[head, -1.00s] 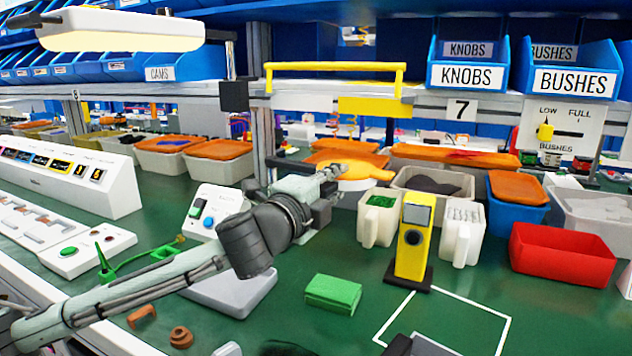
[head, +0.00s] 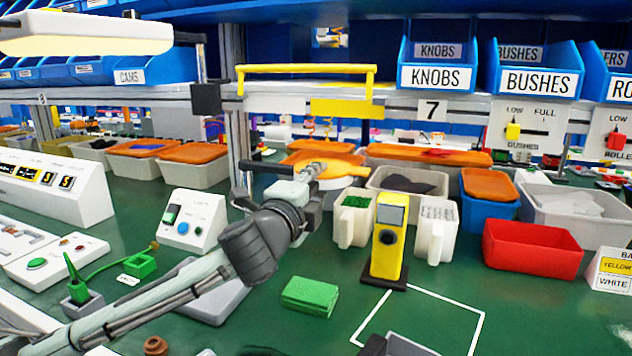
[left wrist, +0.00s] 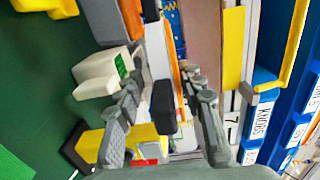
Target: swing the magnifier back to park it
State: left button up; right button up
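My right gripper is not in view.
A yellow device (head: 389,245) and white cups (head: 354,218) stand right of my gripper. A white control box (head: 194,220) is on the left. A green block (head: 310,296) lies in front. A yellow rail (head: 306,69) hangs above.

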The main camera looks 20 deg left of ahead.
pick_arm(q)
jog(key=shift+r, duration=0.15)
jog(key=s, duration=0.7)
jog(key=shift+s+a, duration=0.2)
jog(key=shift+a, duration=0.15)
jog(key=shift+s, duration=0.1)
